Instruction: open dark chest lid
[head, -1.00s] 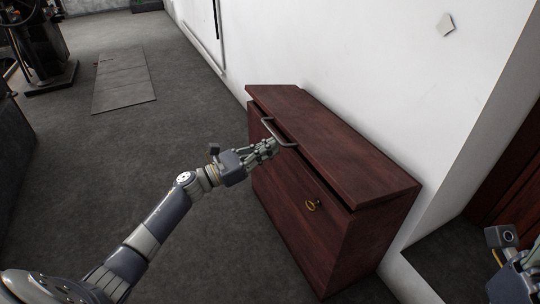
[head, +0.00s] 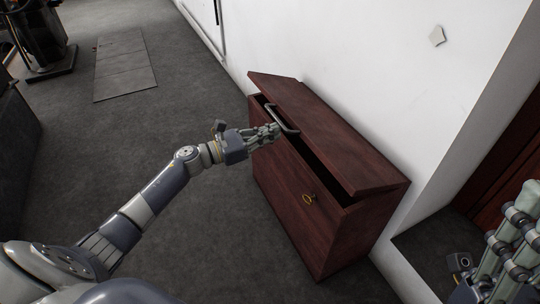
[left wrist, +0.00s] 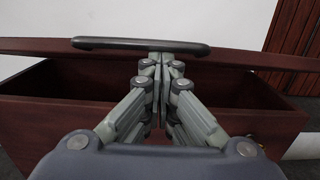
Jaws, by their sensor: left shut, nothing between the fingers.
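The dark chest (head: 283,182) is reddish-brown wood and stands against the white wall. Its lid (head: 330,133) is tilted partly up, with a dark gap along the front edge. A dark bar handle (head: 281,118) is on the lid's front; it also shows in the left wrist view (left wrist: 140,45). My left gripper (head: 276,129) is shut and empty at the handle, its fingertips just under the bar and by the lid's edge (left wrist: 166,62). Whether they touch is unclear. My right gripper (head: 515,235) is at the lower right, partly cut off.
A brass ring pull (head: 309,199) is on the chest's front. The white wall (head: 350,60) is close behind the lid. Open grey floor (head: 130,150) lies to the left, with a flat panel (head: 124,68) on it.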

